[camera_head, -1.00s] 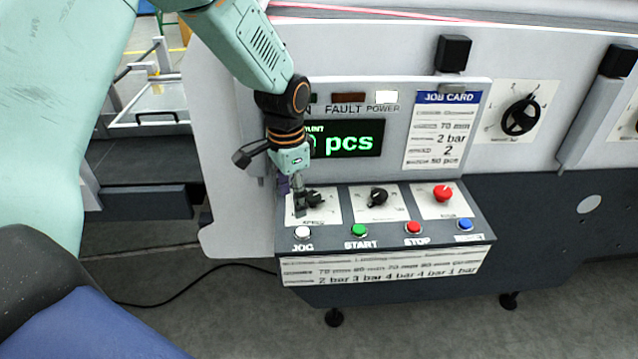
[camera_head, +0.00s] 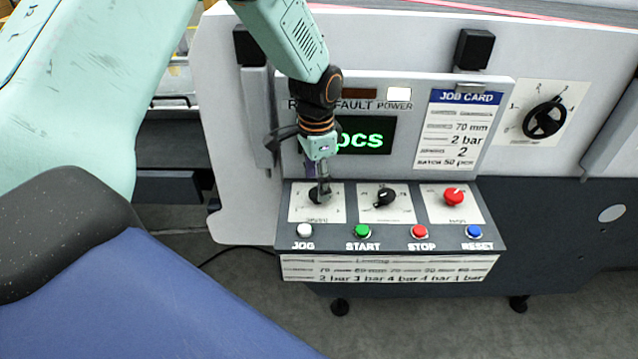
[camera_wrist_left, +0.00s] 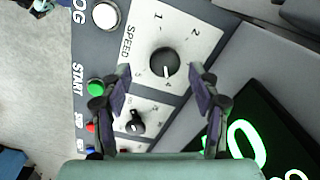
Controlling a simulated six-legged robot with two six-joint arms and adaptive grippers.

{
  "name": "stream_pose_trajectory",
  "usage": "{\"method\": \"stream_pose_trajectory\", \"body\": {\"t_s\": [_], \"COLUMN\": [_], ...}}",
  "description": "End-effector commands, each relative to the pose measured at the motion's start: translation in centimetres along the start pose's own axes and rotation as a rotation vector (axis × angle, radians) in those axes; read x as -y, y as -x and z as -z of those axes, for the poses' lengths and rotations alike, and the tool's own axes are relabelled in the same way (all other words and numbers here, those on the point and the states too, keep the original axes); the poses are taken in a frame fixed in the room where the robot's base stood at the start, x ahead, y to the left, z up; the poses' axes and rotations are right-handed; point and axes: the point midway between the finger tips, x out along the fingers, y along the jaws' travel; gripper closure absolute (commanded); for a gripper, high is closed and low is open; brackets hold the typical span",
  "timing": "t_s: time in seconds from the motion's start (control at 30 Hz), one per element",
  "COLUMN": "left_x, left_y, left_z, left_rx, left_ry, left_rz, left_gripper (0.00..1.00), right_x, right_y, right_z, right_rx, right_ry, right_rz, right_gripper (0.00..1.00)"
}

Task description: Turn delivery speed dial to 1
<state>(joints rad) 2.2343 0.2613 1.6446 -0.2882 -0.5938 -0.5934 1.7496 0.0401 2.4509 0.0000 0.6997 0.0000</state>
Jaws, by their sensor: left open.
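The black speed dial (camera_head: 314,197) sits at the left of the sloping control panel, on a white plate. In the left wrist view the dial (camera_wrist_left: 164,62) has a label reading SPEED and numbers around it, with 1 and 2 at the top of the picture. Its white pointer mark is towards the bottom of the picture; I cannot tell exactly which number it meets. My left gripper (camera_head: 322,188) is over the dial and partly covers it in the head view. In the wrist view the open fingers (camera_wrist_left: 160,76) stand on both sides below the dial, apart from it.
A second black knob (camera_head: 384,196) and a red knob (camera_head: 453,196) are to the right. Along the front edge are JOG (camera_head: 304,231), START (camera_head: 362,231), STOP (camera_head: 418,231) and RESET (camera_head: 474,231) buttons. The display (camera_head: 365,135) and job card (camera_head: 458,130) stand behind the panel.

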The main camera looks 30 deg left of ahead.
Motion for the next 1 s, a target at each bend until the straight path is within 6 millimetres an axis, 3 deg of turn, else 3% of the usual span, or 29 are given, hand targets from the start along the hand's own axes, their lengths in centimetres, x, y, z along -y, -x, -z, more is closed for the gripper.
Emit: {"method": "stream_pose_trajectory", "body": {"t_s": [0.23,0.57,1.0], "left_x": [0.1,0.2,0.3], "left_y": [-2.4,-2.7,-2.7], "left_z": [0.2,0.5,0.5], "left_rx": [0.000,-0.001,-0.003], "left_ry": [-0.001,-0.001,-0.002], "left_rz": [0.001,0.001,0.003], "left_gripper": [0.38,0.39,0.77], "right_x": [0.0,0.0,0.0], "right_y": [0.3,0.3,0.3], "right_z": [0.1,0.1,0.1], "right_rx": [-0.002,-0.001,-0.002], "right_ry": [0.000,0.000,0.000], "right_rz": [0.000,0.000,0.000], "right_gripper": [0.60,0.60,0.60]}}
